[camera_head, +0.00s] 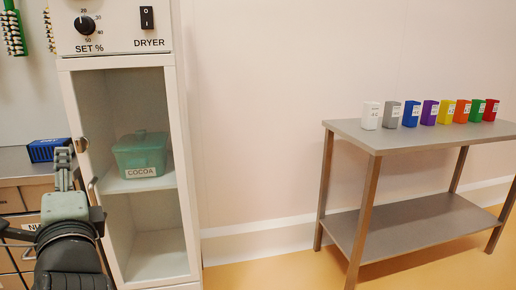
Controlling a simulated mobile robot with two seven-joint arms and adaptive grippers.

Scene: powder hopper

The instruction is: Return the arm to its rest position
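My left arm comes in from the lower left. Its gripper (63,166) points away from me, beside the left edge of the white dryer cabinet (190,180). The view does not show clearly whether its fingers are apart, and I see nothing held in it. A metal handle (92,188) on the cabinet's left edge is just right of the gripper; I cannot tell whether they touch. A teal lidded container (142,152) labelled COCOA stands on the cabinet's middle shelf. My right gripper is out of view.
A blue box (46,150) sits on the counter above drawers (10,200) at left. A grey metal table (400,140) at right carries a row of several coloured containers (410,113). Floor and wall between cabinet and table are clear.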

